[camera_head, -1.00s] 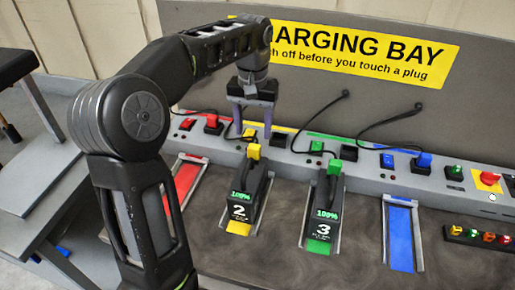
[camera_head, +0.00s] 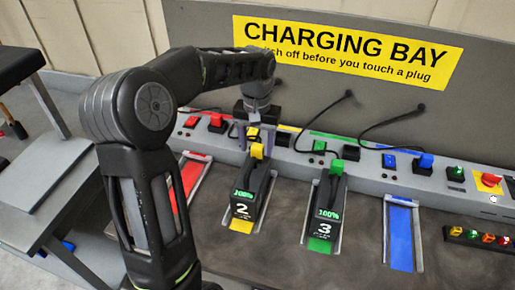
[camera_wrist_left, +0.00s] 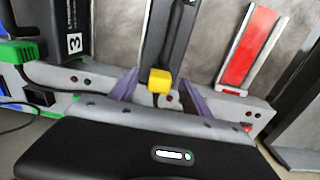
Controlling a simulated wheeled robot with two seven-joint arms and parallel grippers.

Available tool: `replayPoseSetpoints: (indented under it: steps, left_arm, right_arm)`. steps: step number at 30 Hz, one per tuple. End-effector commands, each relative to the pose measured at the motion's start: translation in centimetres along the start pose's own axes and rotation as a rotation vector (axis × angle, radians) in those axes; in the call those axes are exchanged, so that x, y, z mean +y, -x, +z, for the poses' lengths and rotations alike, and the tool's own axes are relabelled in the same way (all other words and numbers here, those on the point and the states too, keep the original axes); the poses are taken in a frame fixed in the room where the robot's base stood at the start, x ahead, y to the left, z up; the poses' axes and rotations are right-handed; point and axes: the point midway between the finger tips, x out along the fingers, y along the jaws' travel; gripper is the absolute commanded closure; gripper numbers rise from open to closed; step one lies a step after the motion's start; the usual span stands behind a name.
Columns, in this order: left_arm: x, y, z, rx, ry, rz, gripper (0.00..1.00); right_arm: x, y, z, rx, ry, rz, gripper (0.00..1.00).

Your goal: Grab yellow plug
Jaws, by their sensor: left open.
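The yellow plug (camera_head: 257,151) sits on top of the black battery marked 2 (camera_head: 246,200), which reads 100%. My left gripper (camera_head: 255,141) is open at the plug, its purple fingers pointing down. In the left wrist view the yellow plug (camera_wrist_left: 160,82) shows between the two spread fingers of the left gripper (camera_wrist_left: 161,90), with a gap on each side. I cannot tell whether the fingertips are low enough to straddle it fully. A second yellow piece (camera_head: 253,133) on the ledge shows just behind the plug. My right gripper is not in view.
Battery 3 (camera_head: 326,215) with its green plug (camera_head: 336,167) stands to the right. A red slot (camera_head: 190,178) and a blue slot (camera_head: 401,238) are empty. Black cables (camera_head: 390,120) arch over the ledge. The charging bay panel (camera_head: 460,110) rises behind.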

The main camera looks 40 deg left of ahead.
Motion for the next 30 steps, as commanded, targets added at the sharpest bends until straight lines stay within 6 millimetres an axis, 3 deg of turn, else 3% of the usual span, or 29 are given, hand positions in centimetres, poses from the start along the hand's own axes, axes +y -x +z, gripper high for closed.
replayPoseSetpoints:
  steps: [5, 22, 30]
  left_arm:
    - [0.0, -1.41, 0.02, -0.001, 0.0, -0.001, 0.44]
    - [0.0, -1.41, -0.02, 0.001, 0.0, 0.0, 0.44]
    - [0.01, -1.4, -0.02, 0.001, 0.0, 0.0, 0.66]
  right_arm:
    - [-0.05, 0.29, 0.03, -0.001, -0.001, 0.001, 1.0]
    - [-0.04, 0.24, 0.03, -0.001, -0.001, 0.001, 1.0]
    - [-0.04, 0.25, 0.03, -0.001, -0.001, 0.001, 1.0]
